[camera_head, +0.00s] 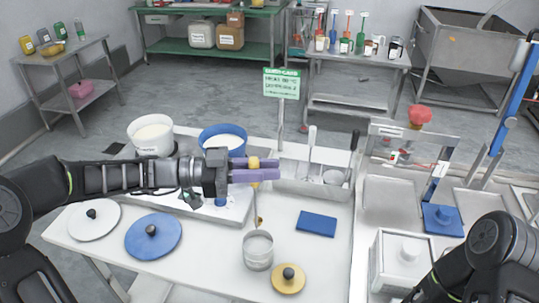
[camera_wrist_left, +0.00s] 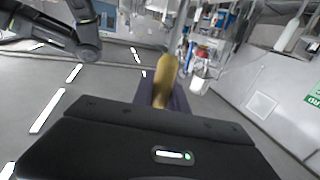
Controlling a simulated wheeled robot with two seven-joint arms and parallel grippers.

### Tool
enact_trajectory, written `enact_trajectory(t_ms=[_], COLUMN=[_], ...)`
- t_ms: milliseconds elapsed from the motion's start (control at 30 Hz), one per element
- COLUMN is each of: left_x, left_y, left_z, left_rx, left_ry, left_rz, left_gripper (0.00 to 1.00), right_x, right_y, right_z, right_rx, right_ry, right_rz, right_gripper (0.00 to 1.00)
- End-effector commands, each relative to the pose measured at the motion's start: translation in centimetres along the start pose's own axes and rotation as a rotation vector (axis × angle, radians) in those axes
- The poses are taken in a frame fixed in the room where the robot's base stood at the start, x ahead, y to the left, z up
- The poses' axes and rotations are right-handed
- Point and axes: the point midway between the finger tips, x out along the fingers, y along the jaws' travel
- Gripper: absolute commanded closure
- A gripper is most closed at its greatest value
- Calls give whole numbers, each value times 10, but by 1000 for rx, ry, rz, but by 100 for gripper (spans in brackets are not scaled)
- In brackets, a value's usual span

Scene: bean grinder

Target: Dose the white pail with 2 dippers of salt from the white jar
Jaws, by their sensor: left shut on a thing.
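My left gripper (camera_head: 262,170) is shut on a yellow-handled dipper (camera_head: 258,205) above the middle of the bench; its thin stem hangs down. The handle also shows between the fingers in the left wrist view (camera_wrist_left: 165,82). A grey metal-looking cup (camera_head: 258,252) stands just below the stem; I cannot tell whether they touch. A white round container (camera_head: 152,146), open with pale contents, stands left of a blue one (camera_head: 210,136) with white contents. I cannot tell whether the white container is the jar or the pail. My right gripper is out of view.
A white lid (camera_head: 96,225), a blue lid (camera_head: 153,242) and a yellow lid (camera_head: 283,288) lie along the front of the bench. A blue pad (camera_head: 317,226) lies right of the cup. A green sign (camera_head: 281,83) stands behind. A white box (camera_head: 397,268) stands at the right.

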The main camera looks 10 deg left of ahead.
Motion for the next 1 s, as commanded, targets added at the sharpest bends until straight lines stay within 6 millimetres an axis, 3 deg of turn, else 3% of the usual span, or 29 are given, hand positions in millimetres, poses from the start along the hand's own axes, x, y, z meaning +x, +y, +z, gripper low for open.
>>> enact_trajectory(t_ms=[567, 1000], left_x=[0, 0], left_y=[0, 0], left_z=[7, 49], left_rx=[-1, -3], left_ry=[0, 1], left_rz=[0, -1], left_gripper=[100, 100], right_x=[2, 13], right_y=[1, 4], right_z=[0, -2], right_rx=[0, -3], right_ry=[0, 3], right_rz=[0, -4], right_gripper=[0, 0])
